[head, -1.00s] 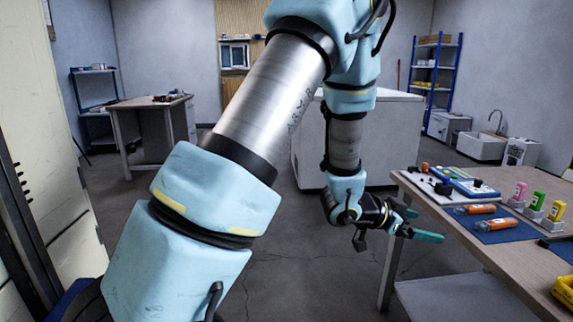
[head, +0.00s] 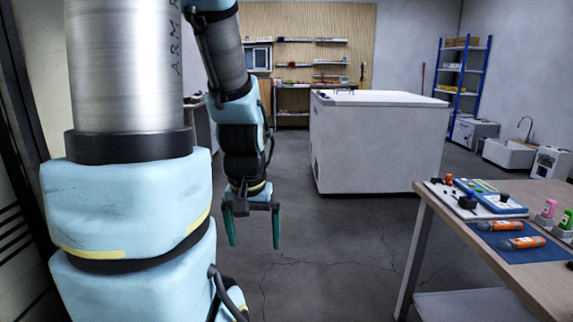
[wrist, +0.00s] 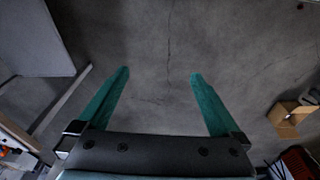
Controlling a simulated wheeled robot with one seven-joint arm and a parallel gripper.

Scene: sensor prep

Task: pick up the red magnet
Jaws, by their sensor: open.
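I cannot make out a red magnet for certain. A small orange-red piece (head: 449,178) stands at the back of the white board on the workbench (head: 545,200) at the right, too small to identify. My gripper (head: 252,226) hangs over open floor, well left of the bench, with its green fingers pointing down. It is open and empty. In the wrist view my gripper (wrist: 160,75) shows both fingers apart with only grey floor between them.
The bench also holds a blue device (head: 490,196), orange tubes (head: 522,243) on a blue mat (head: 545,254), and pink and green bottles. A white chest (head: 380,145) stands behind. In the wrist view a cardboard box (wrist: 292,118) lies at the right. Floor is clear between.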

